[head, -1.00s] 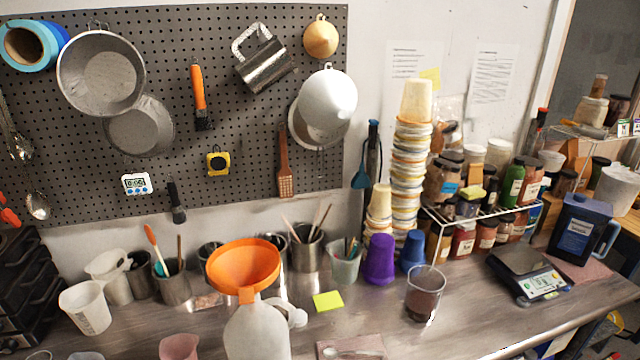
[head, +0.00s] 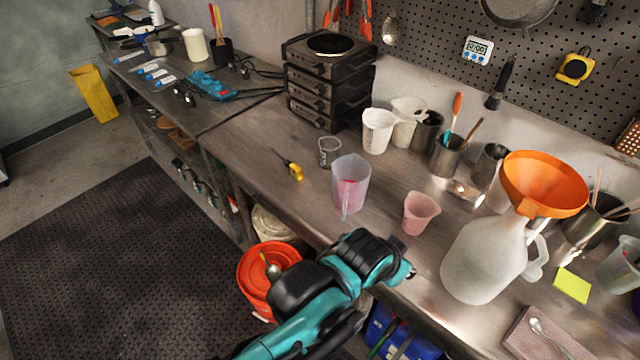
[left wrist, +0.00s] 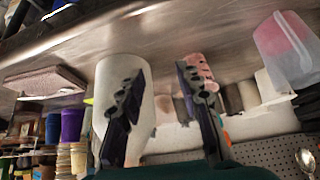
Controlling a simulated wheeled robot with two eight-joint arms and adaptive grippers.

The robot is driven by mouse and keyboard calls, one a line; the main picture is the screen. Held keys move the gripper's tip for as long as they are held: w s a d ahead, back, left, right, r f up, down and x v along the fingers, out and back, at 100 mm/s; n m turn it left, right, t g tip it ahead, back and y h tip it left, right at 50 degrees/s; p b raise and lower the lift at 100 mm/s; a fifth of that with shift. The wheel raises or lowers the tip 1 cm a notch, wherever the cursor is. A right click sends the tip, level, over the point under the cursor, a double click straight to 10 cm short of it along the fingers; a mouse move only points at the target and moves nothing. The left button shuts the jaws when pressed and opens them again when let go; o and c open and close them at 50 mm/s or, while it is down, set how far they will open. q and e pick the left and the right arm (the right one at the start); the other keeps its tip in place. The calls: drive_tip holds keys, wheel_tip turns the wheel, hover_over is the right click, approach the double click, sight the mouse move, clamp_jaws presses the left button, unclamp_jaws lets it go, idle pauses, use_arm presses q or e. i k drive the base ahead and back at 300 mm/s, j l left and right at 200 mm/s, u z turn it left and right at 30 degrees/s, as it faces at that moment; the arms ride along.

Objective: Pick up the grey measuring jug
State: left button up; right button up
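A translucent greyish measuring jug (head: 350,183) with pink contents stands upright on the bench, left of the pink cup (head: 420,212). I take it for the grey jug. It also shows at the upper right of the left wrist view (left wrist: 287,48). My left gripper (head: 404,258) is at the bench's front edge, in front of and to the right of the jug, apart from it. In the left wrist view its two fingers (left wrist: 162,105) are spread, with nothing visibly held; the pink cup (left wrist: 197,68) shows behind one finger. My right gripper is in neither view.
A large white bottle (head: 485,258) with an orange funnel (head: 543,184) stands right of my left gripper. White jugs (head: 377,131), a small clear beaker (head: 329,151) and a yellow-handled tool (head: 291,168) lie around the jug. An orange bucket (head: 262,282) stands below the bench edge.

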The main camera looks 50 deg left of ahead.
sight(351, 173)
drive_tip(key=u, duration=1.45)
